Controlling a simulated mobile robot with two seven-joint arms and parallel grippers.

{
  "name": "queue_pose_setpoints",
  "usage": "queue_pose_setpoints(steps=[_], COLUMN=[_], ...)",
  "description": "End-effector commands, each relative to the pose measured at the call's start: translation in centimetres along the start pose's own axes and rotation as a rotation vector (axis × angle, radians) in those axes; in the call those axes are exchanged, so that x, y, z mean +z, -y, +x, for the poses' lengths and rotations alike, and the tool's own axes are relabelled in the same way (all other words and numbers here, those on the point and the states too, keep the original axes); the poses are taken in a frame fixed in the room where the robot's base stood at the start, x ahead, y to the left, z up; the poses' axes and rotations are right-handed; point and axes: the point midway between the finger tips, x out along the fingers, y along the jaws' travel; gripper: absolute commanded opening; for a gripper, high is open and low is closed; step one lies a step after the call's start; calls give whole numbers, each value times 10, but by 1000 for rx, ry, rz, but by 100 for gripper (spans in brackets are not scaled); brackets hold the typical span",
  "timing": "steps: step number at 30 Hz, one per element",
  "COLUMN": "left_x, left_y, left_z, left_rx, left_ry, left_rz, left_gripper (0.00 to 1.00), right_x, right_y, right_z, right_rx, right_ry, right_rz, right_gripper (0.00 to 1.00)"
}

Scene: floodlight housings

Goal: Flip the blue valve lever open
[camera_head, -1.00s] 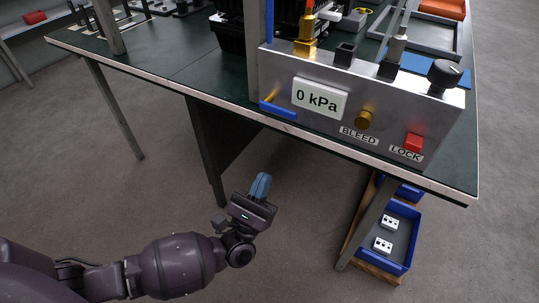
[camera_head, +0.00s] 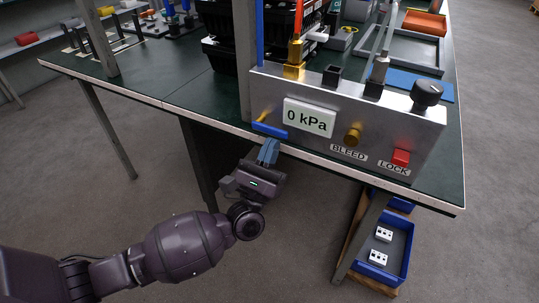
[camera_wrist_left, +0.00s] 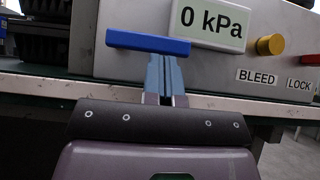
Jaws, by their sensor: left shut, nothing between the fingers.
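The blue valve lever (camera_head: 270,130) lies roughly level, low on the left of the grey test box's front face, with a brass stem (camera_head: 264,114) at its left end in the head view. In the left wrist view the lever (camera_wrist_left: 148,42) crosses just beyond the fingertips. My left gripper (camera_head: 268,148) is shut and empty, its blue fingers together just below the lever. In the left wrist view its fingertips (camera_wrist_left: 163,60) reach close under the lever; I cannot tell whether they touch it. My right gripper is not in view.
The box carries a 0 kPa display (camera_head: 309,117), a brass bleed knob (camera_head: 352,136), a red lock button (camera_head: 401,157) and a black knob (camera_head: 426,93). The green table's front edge (camera_head: 330,165) runs just below. A blue bin (camera_head: 400,255) stands lower right.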

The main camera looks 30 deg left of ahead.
Motion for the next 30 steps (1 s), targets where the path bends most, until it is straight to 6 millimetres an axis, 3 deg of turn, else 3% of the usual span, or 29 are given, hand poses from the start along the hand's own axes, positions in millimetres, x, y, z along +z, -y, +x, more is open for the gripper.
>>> queue_pose_setpoints(steps=[30], left_x=[3], left_y=[4], left_z=[3], left_rx=[77], left_ry=[-1], left_rz=[-77], left_gripper=[0], right_x=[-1], right_y=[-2], right_z=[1], right_rx=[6], right_ry=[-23], right_rz=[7], right_gripper=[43])
